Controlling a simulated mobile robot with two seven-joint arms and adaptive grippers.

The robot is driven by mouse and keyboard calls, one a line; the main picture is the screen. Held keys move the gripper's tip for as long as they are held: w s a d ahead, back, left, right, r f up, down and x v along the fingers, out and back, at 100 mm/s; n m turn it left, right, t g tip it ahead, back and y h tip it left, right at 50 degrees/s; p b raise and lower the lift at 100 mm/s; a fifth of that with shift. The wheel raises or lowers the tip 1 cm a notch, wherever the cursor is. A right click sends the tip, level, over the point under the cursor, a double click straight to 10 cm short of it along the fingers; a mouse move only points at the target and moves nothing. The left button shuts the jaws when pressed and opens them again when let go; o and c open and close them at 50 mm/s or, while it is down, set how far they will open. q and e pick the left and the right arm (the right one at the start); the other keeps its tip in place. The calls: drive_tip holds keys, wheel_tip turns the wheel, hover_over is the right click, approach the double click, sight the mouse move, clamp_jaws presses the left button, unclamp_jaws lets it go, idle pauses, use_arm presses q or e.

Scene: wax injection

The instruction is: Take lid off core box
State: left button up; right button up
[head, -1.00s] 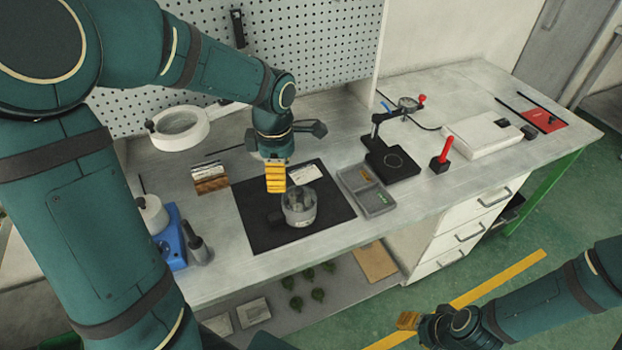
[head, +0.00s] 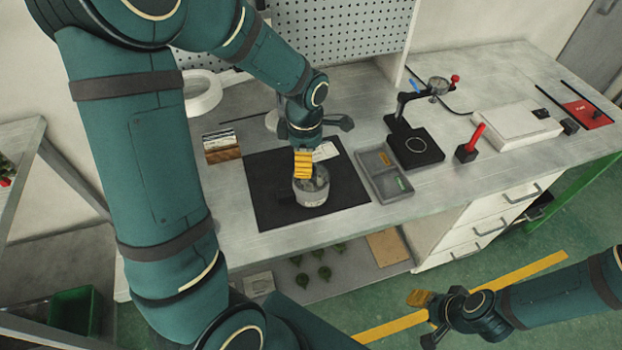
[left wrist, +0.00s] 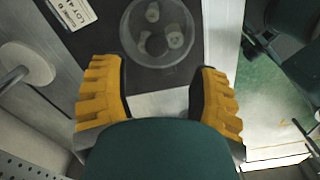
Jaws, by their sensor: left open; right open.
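The core box (head: 312,190) is a round, see-through grey container on the black mat (head: 262,205). In the left wrist view the core box (left wrist: 160,38) shows several small cylinders inside; I cannot tell the lid's clear edge from the box. My left gripper (head: 303,166) hangs just above and behind the box in the head view. In the left wrist view its yellow fingers (left wrist: 157,68) are wide apart and empty, with the box beyond the tips. My right gripper (head: 420,298) is open and empty, over the floor in front of the bench.
A grey divided tray (head: 367,175) sits right of the mat, with a black gauge stand (head: 415,150) beyond. A red-handled tool (head: 470,145) stands further right. A green bin (head: 75,310) is at lower left.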

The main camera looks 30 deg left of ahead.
sight(316, 188)
use_arm(q)
drive_tip(key=f, duration=0.2)
drive_tip(key=w+f+b, duration=0.1)
drive_tip(key=shift+d+f, duration=0.4)
drive_tip(key=shift+f, duration=0.6)
clamp_jaws()
